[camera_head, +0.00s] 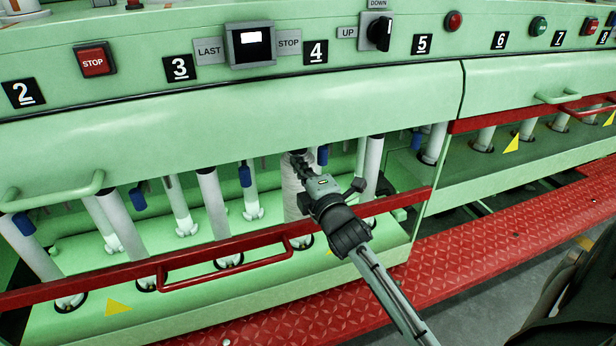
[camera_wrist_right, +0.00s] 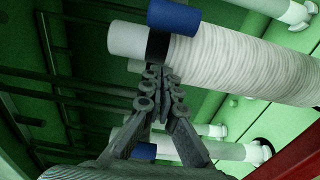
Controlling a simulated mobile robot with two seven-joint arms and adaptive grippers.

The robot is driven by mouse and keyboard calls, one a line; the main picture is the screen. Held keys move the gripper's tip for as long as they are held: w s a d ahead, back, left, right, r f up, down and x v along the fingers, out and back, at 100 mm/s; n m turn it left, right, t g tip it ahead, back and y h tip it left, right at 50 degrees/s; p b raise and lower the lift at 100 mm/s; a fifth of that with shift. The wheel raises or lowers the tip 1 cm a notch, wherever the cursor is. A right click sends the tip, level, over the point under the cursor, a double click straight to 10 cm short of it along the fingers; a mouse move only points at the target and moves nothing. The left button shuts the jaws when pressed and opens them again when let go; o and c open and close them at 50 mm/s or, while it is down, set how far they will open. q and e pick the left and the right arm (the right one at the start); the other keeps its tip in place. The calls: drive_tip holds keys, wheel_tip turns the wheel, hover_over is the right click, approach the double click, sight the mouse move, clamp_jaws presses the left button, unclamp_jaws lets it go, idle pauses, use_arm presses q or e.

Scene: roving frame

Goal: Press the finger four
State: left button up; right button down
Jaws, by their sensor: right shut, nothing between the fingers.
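The black number 4 plate (camera_head: 315,52) is on the green panel of the machine. Below it stands a bobbin wound with white roving (camera_head: 292,180), partly hidden by my right arm. My right gripper (camera_head: 297,160) is shut and empty, in front of the bobbin's upper part. In the right wrist view the gripper's tips (camera_wrist_right: 156,74) are at or very near a black band (camera_wrist_right: 158,46) between the bobbin's smooth white end and its ribbed winding (camera_wrist_right: 235,62). I cannot tell whether they touch. A blue piece (camera_wrist_right: 173,16) sits beside the band. My left gripper is out of view.
Other white spindles (camera_head: 215,195) and blue pieces (camera_head: 245,174) stand close on both sides. A green cover (camera_head: 240,110) overhangs them. A red tread plate (camera_head: 480,245) lies along the floor.

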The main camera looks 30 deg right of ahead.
sight(326, 149)
drive_tip(key=d, duration=0.1)
drive_tip(key=s+d, duration=0.1)
drive_tip(key=d, duration=0.1)
drive_tip(key=shift+s, duration=0.1)
drive_tip(key=shift+s+d, duration=0.2)
drive_tip(key=shift+d, duration=0.1)
use_arm(q)
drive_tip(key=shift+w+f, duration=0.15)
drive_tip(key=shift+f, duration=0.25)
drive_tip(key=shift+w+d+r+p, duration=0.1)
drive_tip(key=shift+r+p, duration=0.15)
drive_tip(key=shift+p, duration=0.1)
use_arm(e)
drive_tip(key=shift+s, duration=0.1)
